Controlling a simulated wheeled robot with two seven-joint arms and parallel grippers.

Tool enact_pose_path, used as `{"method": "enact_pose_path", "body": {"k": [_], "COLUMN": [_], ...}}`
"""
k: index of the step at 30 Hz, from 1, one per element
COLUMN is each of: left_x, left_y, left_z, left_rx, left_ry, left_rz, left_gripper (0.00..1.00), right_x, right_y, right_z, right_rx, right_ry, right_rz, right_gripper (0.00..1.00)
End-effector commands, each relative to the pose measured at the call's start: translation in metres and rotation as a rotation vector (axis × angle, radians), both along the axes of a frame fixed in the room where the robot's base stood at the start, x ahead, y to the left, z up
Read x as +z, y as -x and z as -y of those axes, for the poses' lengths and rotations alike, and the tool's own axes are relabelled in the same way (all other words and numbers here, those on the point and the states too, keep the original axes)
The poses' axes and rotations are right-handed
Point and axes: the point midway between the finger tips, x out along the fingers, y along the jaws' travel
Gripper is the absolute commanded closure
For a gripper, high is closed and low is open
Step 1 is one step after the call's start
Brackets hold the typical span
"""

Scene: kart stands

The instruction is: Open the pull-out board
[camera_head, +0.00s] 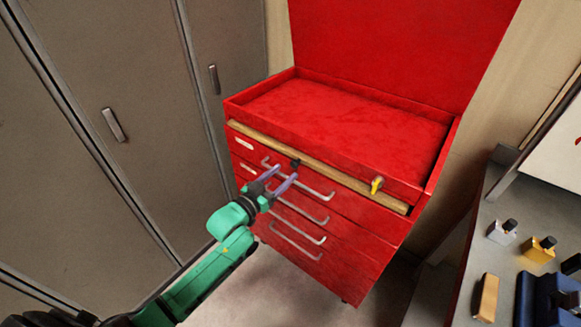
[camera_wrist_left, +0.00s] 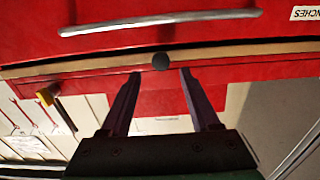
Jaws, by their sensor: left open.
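The pull-out board (camera_head: 325,168) is a thin wooden strip across the front of a red tool chest (camera_head: 440,160), above its drawers. It sits nearly flush with the chest front. A small black knob (camera_head: 295,163) stands out from the board; the left wrist view shows it too (camera_wrist_left: 161,62). My left gripper (camera_head: 282,172) is open and empty in front of the board. In the left wrist view its two fingers (camera_wrist_left: 160,74) point at the board, with the knob centred between and just beyond the tips. I cannot tell whether they touch anything.
Drawers with metal bar handles (camera_head: 293,241) lie below the board. A yellow key (camera_head: 376,185) sticks out near the board's right end. Grey lockers (camera_head: 110,125) stand on the left. A grey bench (camera_head: 470,225) with small bottles is on the right.

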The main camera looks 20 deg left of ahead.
Motion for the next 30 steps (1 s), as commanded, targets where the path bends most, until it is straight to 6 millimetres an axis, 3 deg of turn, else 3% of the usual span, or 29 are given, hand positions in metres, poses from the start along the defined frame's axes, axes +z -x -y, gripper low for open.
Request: {"method": "enact_pose_path", "body": {"k": [3, 6, 14, 16, 19, 20, 30], "left_x": [0.001, 0.0, -0.001, -0.001, -0.001, -0.001, -0.001], "left_y": [-0.023, -0.033, -0.036, -0.036, -0.036, -0.036, -0.036], "left_z": [0.009, 0.013, 0.015, 0.015, 0.015, 0.015, 0.014], "left_rx": [0.0, 0.0, 0.0, 0.0, 0.0, 0.0, 0.0], "left_ry": [0.001, 0.0, -0.001, -0.001, -0.001, -0.001, 0.0], "left_rz": [0.002, 0.0, -0.001, -0.001, -0.001, -0.001, -0.001], "left_gripper": [0.38, 0.38, 0.38, 0.57, 0.95, 1.0, 1.0], "right_x": [0.001, 0.002, 0.002, 0.002, 0.001, 0.001, 0.001], "right_y": [0.001, 0.002, 0.002, 0.003, 0.003, 0.003, 0.004], "right_z": [0.006, 0.007, 0.008, 0.008, 0.007, 0.007, 0.006], "right_rx": [-0.003, -0.004, -0.005, -0.005, -0.005, -0.005, -0.004], "right_ry": [0.007, 0.01, 0.011, 0.01, 0.01, 0.01, 0.009], "right_rz": [-0.002, -0.003, -0.005, -0.005, -0.006, -0.006, -0.006], "right_gripper": [0.57, 0.57, 0.57, 0.57, 0.57, 0.57, 0.57]}}
